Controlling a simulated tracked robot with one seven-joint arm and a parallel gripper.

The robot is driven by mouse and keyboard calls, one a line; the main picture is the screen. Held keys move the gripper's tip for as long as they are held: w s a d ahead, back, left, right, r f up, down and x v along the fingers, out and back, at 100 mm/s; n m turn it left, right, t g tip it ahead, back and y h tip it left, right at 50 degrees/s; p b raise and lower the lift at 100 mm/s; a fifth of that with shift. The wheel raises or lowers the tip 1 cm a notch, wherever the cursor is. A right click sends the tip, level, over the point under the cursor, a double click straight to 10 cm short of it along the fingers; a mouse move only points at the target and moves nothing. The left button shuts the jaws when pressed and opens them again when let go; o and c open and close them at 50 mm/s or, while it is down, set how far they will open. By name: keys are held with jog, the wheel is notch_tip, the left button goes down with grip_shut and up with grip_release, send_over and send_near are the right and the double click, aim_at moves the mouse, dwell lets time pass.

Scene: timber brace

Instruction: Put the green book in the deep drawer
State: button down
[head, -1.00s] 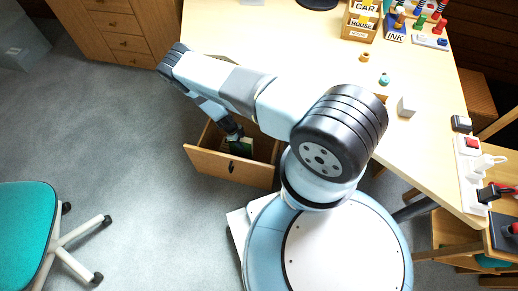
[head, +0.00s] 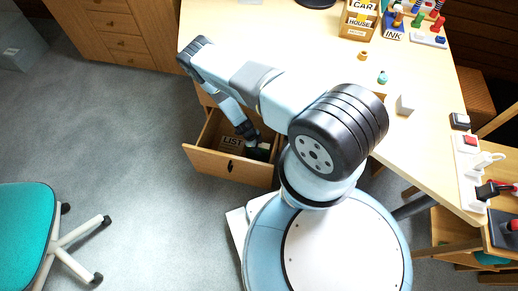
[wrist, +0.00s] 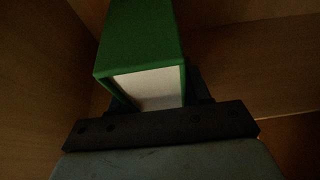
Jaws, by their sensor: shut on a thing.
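The green book (wrist: 140,42) is large in the wrist view, its pale page edges facing the camera. My gripper (wrist: 160,105) is shut on it. Wooden walls close around the book in that view. In the head view my gripper (head: 251,141) points down into the open deep drawer (head: 225,168) under the desk, towards its right side. Only a small dark green part of the book shows there, beside the fingers. I cannot tell whether the book touches the drawer floor.
An item marked LIST (head: 231,143) lies in the drawer, left of my gripper. The desk top (head: 315,45) is above and behind the drawer. A wooden cabinet (head: 120,35) stands at the upper left, and a teal chair (head: 25,235) at the lower left. Grey floor between them is clear.

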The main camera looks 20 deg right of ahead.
jog(key=shift+f, duration=0.7)
jog(key=c, duration=0.5)
grip_release()
jog(key=v, duration=1.2)
